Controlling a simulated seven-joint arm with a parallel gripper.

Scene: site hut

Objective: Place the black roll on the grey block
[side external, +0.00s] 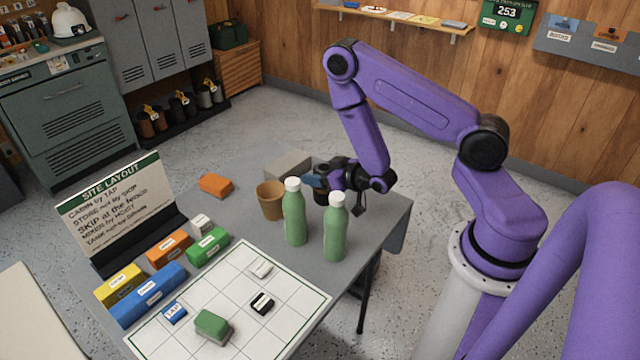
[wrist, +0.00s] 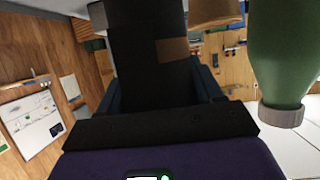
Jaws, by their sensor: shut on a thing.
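The black roll (wrist: 145,75) fills the middle of the wrist view as a large dark shape with a brown patch. My gripper (side external: 314,181) is shut on it, with a finger at each side in the wrist view. In the side external view the roll is hard to tell from the dark gripper parts. The grey block (side external: 287,162) lies on the far part of the table, left of and behind my gripper. The block's near side is partly hidden by the cup and bottle. My gripper is apart from the block in the picture.
Two green bottles (side external: 294,215) (side external: 335,228) stand just in front of my gripper; one green bottle (wrist: 279,55) is close in the wrist view. A brown cup (side external: 270,201) stands left of them. An orange block (side external: 215,185), several coloured blocks and a gridded sheet (side external: 290,290) occupy the left and front.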

